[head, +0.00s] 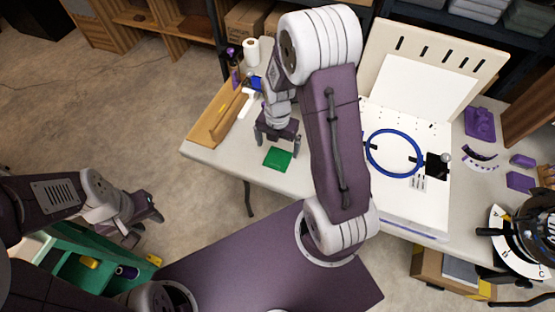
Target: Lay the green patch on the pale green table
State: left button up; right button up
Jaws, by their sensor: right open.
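The green patch (277,159) is a small, flat, dark green square. It lies on the pale table (222,150), near its front left edge; the table looks off-white here. My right gripper (277,149) is open, fingers pointing down, just behind and above the patch. No cloth shows between its fingers, and the patch appears apart from them. I cannot tell the exact height of the fingertips. My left gripper (147,228) is off the table at the lower left, with its fingers apart and empty, above the floor beside a green cart (62,240).
A wooden tray (215,118), a white roll (251,51) and a purple bottle (234,70) stand at the table's left. A white board with a blue hoop (370,142) fills the middle. Purple pieces (480,123) lie to the right. My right arm hides part of the table.

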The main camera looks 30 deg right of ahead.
aim_at(278, 159)
notch_tip(278, 159, down, 5)
jog(key=shift+f+b, duration=0.2)
jog(key=shift+b, duration=0.45)
jog(key=shift+s+r, duration=0.1)
jog(key=c, duration=1.5)
jog(key=shift+r, duration=0.5)
jog(key=r, duration=0.1)
jog(key=r+p, duration=0.1)
jog(key=r, duration=0.2)
jog(key=shift+s+d, duration=0.4)
jog(key=s+d+r, duration=0.2)
jog(key=s+d+r+p, duration=0.1)
jog(key=s+d+r, duration=0.1)
jog(key=s, duration=0.1)
jog(key=s+d+r+p, duration=0.1)
jog(key=s+d+r, duration=0.1)
jog(key=s, duration=0.1)
jog(key=shift+s+d, duration=0.2)
jog(key=shift+d, duration=0.05)
